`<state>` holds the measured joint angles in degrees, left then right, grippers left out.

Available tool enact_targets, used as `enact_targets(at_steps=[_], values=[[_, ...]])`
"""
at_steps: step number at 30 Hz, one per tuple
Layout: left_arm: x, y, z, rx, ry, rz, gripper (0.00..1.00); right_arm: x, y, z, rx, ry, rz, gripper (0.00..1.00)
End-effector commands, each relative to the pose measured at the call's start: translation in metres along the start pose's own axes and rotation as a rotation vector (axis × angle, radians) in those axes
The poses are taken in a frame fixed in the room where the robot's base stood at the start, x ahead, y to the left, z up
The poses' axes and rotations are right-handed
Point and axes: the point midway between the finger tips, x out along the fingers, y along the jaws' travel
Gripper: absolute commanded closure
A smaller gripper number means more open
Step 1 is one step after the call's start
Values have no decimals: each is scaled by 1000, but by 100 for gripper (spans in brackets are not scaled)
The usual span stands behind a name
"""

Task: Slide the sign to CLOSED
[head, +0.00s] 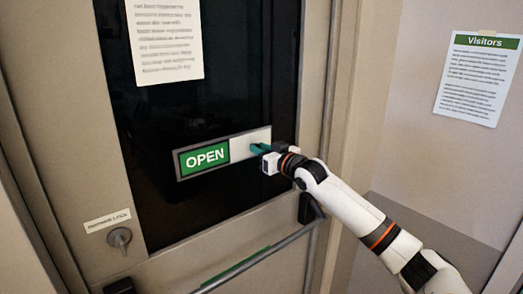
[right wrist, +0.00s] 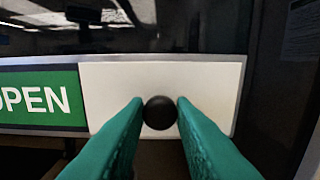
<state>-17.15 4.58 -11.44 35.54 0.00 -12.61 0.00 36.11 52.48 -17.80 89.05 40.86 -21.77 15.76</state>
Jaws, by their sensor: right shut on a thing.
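The sign (head: 222,152) is a grey-framed strip on the dark glass of the door. Its left part shows green with OPEN in white, and its right part is a plain pale panel. The sign also shows in the right wrist view (right wrist: 100,77). A round black knob (right wrist: 160,113) stands on the pale panel. My right gripper (head: 258,149) is at the panel, its teal fingers shut on the knob from both sides; the right wrist view shows its fingertips (right wrist: 159,108) there. In the head view the knob is hidden by the gripper. My left gripper is in neither view.
A push bar (head: 255,258) crosses the door below my right arm. A lock cylinder (head: 119,237) sits at lower left. A paper notice (head: 165,40) hangs on the glass above the sign. A Visitors sheet (head: 478,78) is on the right wall.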

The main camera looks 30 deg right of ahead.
Motion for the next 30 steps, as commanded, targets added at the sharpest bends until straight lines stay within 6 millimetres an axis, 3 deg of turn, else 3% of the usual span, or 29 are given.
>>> enact_targets(at_steps=[4, 8, 21, 30], values=[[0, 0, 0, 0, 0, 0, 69, 0, 8, 0, 2, -1, 2, 100], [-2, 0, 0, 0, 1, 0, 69, 0, 28, 0, 5, -1, 5, 100], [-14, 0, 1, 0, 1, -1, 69, 0, 128, 1, 5, -1, 4, 100], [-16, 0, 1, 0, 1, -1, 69, 0, 156, 0, 1, 0, 1, 100]])
